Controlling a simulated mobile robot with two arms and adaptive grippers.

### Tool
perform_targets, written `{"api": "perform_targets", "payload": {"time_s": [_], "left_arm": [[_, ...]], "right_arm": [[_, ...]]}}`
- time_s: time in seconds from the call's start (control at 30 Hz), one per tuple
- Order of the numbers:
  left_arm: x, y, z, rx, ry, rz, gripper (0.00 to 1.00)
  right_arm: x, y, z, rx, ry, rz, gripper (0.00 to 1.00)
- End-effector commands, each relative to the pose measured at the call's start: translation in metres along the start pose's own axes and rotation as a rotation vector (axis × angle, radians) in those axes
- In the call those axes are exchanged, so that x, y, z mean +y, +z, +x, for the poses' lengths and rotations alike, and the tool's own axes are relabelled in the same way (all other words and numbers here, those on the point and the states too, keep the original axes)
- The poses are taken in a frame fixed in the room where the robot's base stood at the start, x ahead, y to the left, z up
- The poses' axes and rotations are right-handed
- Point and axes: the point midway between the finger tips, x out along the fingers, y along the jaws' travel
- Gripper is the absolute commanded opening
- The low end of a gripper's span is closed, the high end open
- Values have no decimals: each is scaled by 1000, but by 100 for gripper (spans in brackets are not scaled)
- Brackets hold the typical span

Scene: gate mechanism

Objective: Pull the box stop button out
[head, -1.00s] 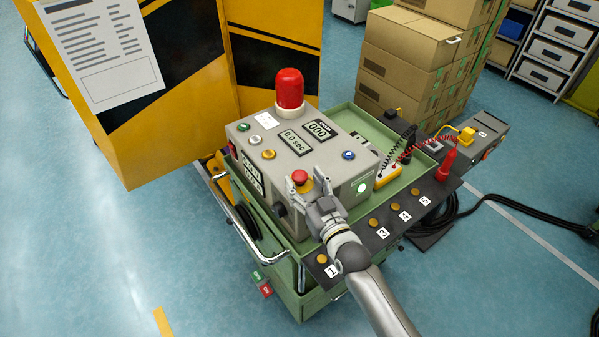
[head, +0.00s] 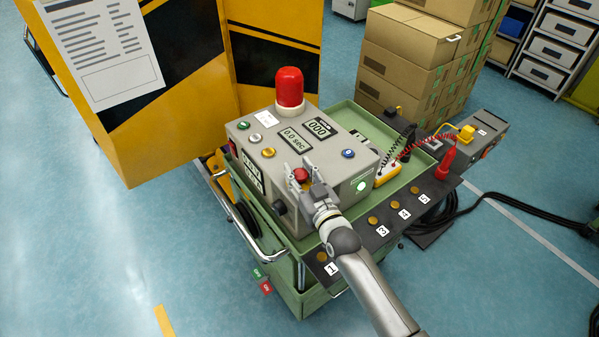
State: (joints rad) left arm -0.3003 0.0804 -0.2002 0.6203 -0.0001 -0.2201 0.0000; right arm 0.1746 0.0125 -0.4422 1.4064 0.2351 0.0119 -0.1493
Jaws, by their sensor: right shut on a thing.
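The grey control box (head: 304,152) stands on the green cart. Its red stop button (head: 300,174) is at the front right corner of the top. My right gripper (head: 302,178) reaches in from the lower right, with its fingers on both sides of the red button and shut on it. The fingers partly cover the button's sides and base, so I cannot tell how far out it stands. My left gripper is not in view.
A red beacon (head: 289,90) rises from the back of the box. A dark strip with numbered brown knobs (head: 372,220) and a red probe (head: 445,163) lie along the cart's right side. Yellow gate panels (head: 165,100) stand behind left; cardboard boxes (head: 405,60) stand behind right.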

Motion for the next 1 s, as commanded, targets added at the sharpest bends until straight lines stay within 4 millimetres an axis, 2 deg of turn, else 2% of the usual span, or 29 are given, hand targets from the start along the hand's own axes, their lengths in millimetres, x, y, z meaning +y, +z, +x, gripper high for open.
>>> {"api": "perform_targets", "payload": {"time_s": [0.03, 0.13, 0.27, 0.5, 0.77, 0.8, 0.93, 1.0], "left_arm": [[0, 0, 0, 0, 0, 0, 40], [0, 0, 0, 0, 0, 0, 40], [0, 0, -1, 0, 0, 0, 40], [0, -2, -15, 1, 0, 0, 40], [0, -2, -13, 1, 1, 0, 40], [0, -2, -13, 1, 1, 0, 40], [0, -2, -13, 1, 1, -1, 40], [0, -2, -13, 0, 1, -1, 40]], "right_arm": [[0, 0, 0, 0, 0, 0, 11], [0, 0, 0, -1, 0, 0, 0], [0, -1, 0, 0, 0, 0, 0], [0, -18, 0, 0, 0, -2, 0], [0, -18, 0, 5, 0, -1, 0], [0, -18, 1, 6, 0, -1, 40], [0, -18, 0, 4, 0, 0, 56], [0, -17, 0, 3, 0, 0, 58]]}}
